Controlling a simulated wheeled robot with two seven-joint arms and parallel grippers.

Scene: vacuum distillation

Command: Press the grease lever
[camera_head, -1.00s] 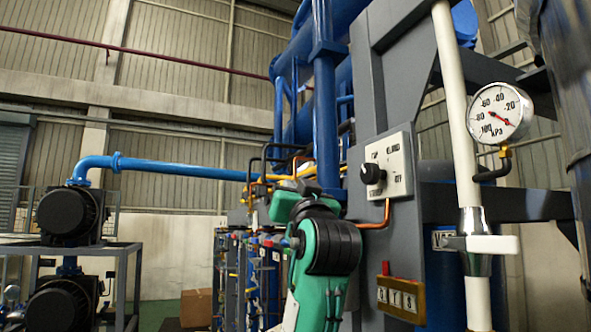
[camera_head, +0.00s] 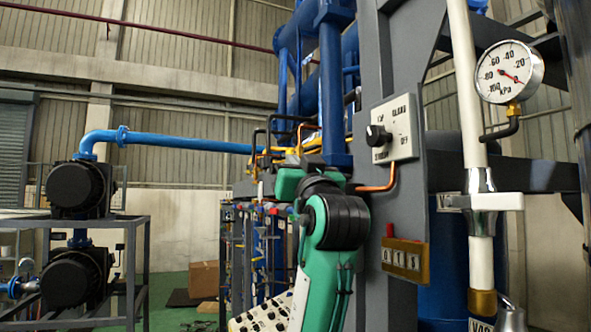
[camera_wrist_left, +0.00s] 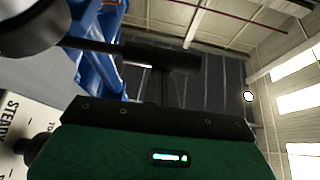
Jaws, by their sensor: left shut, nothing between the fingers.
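In the left wrist view a dark rod with a thicker dark grip (camera_wrist_left: 160,56) reaches across from a round pale-and-dark body at the upper left; it looks like the grease lever. My left gripper (camera_wrist_left: 166,88) is shut and empty, dark and shadowed, pointing up the picture towards that grip. Whether its fingertips touch the grip I cannot tell. In the head view my green left arm rises in front of the machine, and its gripper (camera_head: 290,184) is mostly hidden behind the arm's dark joint. The lever does not show clearly there. My right gripper is not in view.
A white panel with a black knob (camera_head: 391,134) is mounted on the grey column. Below it is a brass counter box (camera_head: 404,260) with a red part on top. A pressure gauge (camera_head: 509,72) and white pipe stand at the right. Black pumps (camera_head: 78,188) sit on a rack at the left.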

